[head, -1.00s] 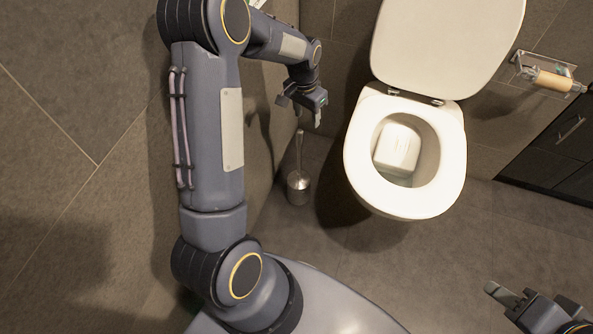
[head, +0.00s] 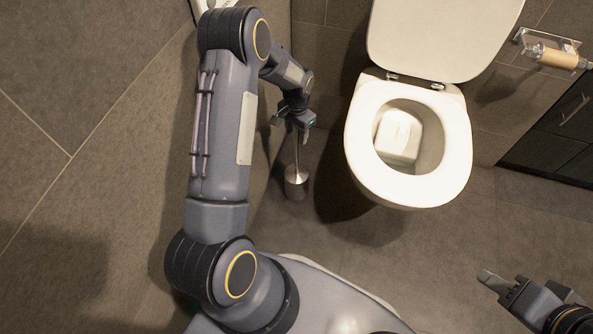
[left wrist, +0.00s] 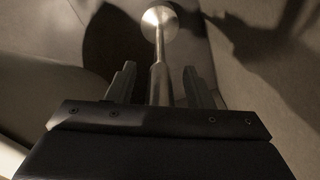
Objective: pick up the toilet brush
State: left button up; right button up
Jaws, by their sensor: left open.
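The toilet brush (head: 296,181) stands upright on the floor, a metal holder with a thin handle rising from it, left of the toilet. My left gripper (head: 294,126) is at the upper end of the handle, open. In the left wrist view the brush handle (left wrist: 159,70) runs between the two open fingers of the left gripper (left wrist: 158,82), with the round holder at the far end. The top of the handle is hidden by the gripper. My right gripper (head: 500,287) is at the lower right, away from the brush; its finger opening is unclear.
The toilet (head: 459,150) stands right of the brush with its lid up. A wall (head: 80,130) runs close on the left of my left arm. A paper holder (head: 552,50) and a dark cabinet (head: 555,135) are at the right. The floor (head: 400,250) in front is clear.

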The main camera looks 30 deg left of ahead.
pick_arm(q)
jog(key=shift+c, duration=0.4)
grip_shut()
jog(key=shift+r, duration=0.1)
notch_tip(320, 180, up, 18)
jog(key=p, duration=0.6)
